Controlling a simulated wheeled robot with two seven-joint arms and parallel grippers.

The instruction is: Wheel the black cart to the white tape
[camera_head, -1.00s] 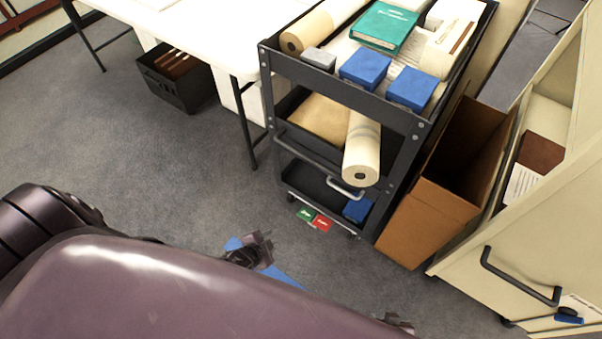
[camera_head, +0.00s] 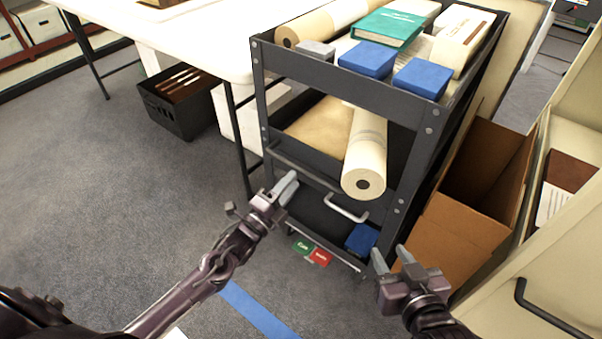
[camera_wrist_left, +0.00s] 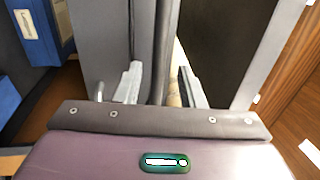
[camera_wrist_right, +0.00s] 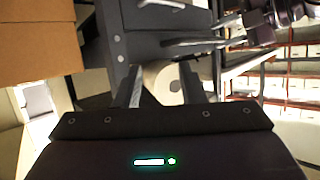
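The black cart (camera_head: 340,92) stands upright ahead of me, loaded on its shelves. A dark bar (camera_head: 305,164) crosses its near end, and a pale curved handle (camera_head: 346,209) sits below it. My left gripper (camera_head: 283,190) is open close to the left end of the dark bar; in the left wrist view its fingers (camera_wrist_left: 158,88) stand apart with dark uprights beyond them. I cannot tell whether it touches the cart. My right gripper (camera_head: 391,258) is open and empty near the cart's lower right corner; its parted fingers show in the right wrist view (camera_wrist_right: 162,88). No white tape is clearly visible.
Blue tape (camera_head: 258,312) lies on the grey carpet before the cart. A small white patch (camera_head: 175,334) at the bottom edge is unclear. A cardboard box (camera_head: 455,235) and cream cabinet (camera_head: 555,270) crowd the right. A white table (camera_head: 190,45) and black crate (camera_head: 180,118) stand left.

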